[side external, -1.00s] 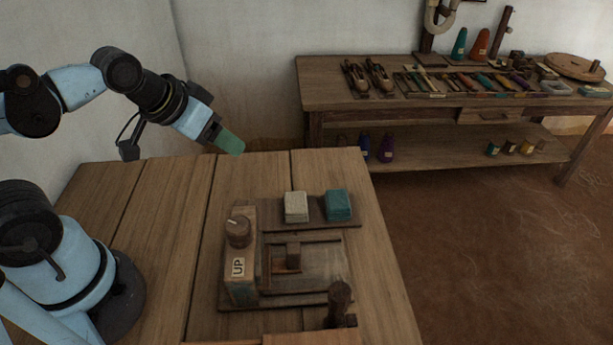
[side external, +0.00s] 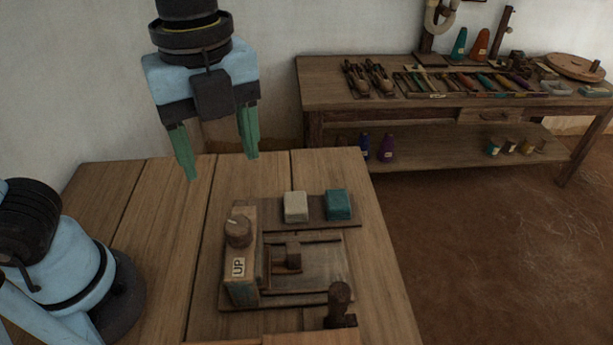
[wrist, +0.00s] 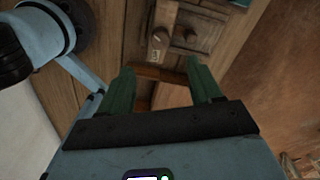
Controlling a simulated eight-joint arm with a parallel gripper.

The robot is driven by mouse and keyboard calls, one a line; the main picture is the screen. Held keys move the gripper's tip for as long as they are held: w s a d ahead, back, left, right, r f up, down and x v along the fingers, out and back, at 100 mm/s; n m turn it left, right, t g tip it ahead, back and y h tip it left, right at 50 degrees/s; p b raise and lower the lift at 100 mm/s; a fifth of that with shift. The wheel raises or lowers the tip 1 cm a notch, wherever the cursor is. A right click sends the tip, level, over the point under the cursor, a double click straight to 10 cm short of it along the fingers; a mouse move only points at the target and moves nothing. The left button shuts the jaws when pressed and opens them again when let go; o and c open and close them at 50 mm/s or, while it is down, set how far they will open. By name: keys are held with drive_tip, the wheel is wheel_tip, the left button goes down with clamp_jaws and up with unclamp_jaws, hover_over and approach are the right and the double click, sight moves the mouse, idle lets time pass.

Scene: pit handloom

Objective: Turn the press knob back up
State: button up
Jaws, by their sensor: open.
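The press knob (side external: 238,230) is a round brown wooden knob on top of a wooden post at the left side of the small press (side external: 232,275). A label reading "UP" is on the post's front face. The knob also shows in the wrist view (wrist: 160,36), near the top middle. My gripper (side external: 219,168) is open and empty, with its green fingers pointing down, well above the table and up from the knob in the side view. In the wrist view its two fingers (wrist: 163,82) are spread apart, with the knob beyond them.
A white block (side external: 296,207) and a teal block (side external: 338,205) sit on a wooden tray behind the press. A dark upright handle (side external: 340,302) stands at the press's front right. The table's (side external: 150,215) left part is bare. A tool bench (side external: 330,103) stands behind.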

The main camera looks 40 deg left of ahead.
sight(236, 222)
drive_tip(key=shift+f, duration=6)
drive_tip(key=c, duration=1)
drive_tip(key=shift+c, duration=0.2)
